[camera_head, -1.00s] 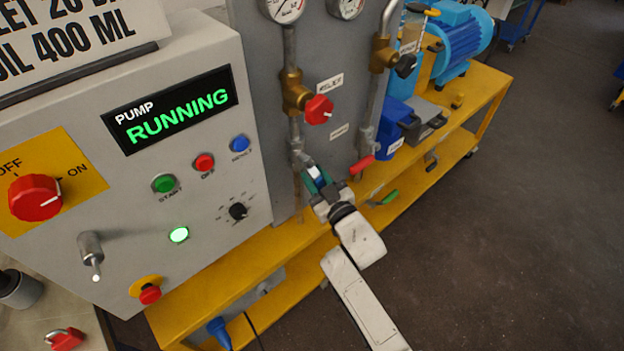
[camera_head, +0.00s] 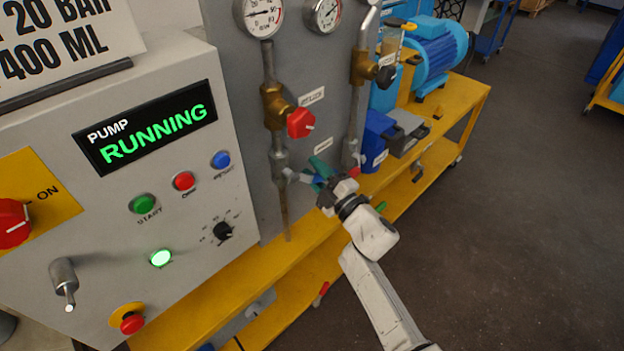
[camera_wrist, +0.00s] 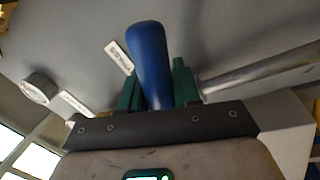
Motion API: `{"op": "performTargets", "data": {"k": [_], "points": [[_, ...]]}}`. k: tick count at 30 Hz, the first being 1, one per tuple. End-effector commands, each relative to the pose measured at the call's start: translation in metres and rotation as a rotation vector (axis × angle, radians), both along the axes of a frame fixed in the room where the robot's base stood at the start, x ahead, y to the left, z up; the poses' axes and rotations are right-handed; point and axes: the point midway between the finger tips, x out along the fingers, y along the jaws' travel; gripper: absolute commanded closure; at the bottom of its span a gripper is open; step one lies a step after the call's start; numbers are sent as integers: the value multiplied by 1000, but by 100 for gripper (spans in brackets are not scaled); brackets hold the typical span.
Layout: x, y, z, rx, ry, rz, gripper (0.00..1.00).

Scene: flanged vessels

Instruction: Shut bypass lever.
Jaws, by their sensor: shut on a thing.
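The bypass lever has a blue handle (camera_wrist: 150,65), seen close up in the wrist view. In the head view a small blue part of the lever (camera_head: 311,180) shows beside the lower valve on the left pipe (camera_head: 281,157). The handle's metal arm juts out to the right from that valve. My gripper (camera_head: 322,172) has green fingers and is shut on the blue handle, one finger on each side. It also shows in the wrist view (camera_wrist: 158,85). The fingers and wrist hide much of the lever in the head view.
A red knob (camera_head: 301,122) sits above on the left pipe. A red handle (camera_head: 355,171) on the right pipe is close behind my gripper. The pump control box (camera_head: 150,190) reads RUNNING at left.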

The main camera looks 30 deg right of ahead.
Motion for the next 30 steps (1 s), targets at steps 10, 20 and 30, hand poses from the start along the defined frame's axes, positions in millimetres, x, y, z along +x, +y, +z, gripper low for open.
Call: {"op": "performTargets", "data": {"k": [10,20,30], "points": [[1,-4,17,-257,-82,0,100],[1,-4,25,-381,-121,0,100],[1,-3,27,-404,-129,1,100]]}}
